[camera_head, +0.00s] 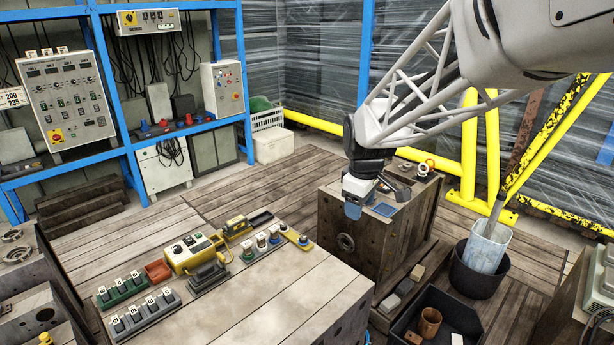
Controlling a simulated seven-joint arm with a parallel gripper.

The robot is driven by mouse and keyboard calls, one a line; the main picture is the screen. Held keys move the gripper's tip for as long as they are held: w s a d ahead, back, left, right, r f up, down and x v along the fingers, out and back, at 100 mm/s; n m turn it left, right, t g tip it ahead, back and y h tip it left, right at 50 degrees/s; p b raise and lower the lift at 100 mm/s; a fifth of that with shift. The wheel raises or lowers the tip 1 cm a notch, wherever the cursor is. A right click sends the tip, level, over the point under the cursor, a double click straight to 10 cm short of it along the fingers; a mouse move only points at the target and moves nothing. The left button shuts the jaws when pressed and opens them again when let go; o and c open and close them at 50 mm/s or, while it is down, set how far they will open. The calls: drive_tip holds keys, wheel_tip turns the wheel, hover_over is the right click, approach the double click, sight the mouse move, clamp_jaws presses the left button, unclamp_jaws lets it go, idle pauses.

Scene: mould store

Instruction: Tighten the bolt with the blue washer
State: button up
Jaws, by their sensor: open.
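A row of small upright bolt-like parts with coloured bases (261,241) stands on the wooden bench top, right of the yellow control box. One at the row's near left looks green and others look bluish, but they are too small to tell which one bears the blue washer.
The yellow control box (190,253) sits mid-bench, with green (122,290) and grey (143,315) numbered switch blocks at front left. The wooden crate (335,240) carries small tools. A black bucket (478,275) stands at right. The bench's right part is bare.

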drive_tip(key=w+a+f+n, duration=0.3)
drive_tip(key=w+f, duration=0.2)
drive_tip(key=w, duration=0.3)
drive_tip(key=w+a+f+n, duration=0.35)
drive_tip(key=w+f, duration=0.25)
drive_tip(key=w, duration=0.2)
drive_tip(key=n+g, duration=0.1)
drive_tip(key=n, duration=0.4)
hover_over(303, 238)
wheel_tip(303, 238, down, 13)
drive_tip(key=shift+s+d+f, duration=0.1)
drive_tip(key=shift+d+f, duration=0.05)
drive_tip(key=shift+f, duration=0.05)
drive_tip(key=shift+w+f+n, duration=0.25)
drive_tip(key=shift+f, duration=0.15)
drive_tip(key=shift+f, duration=3.9)
drive_tip(key=c, duration=0.9)
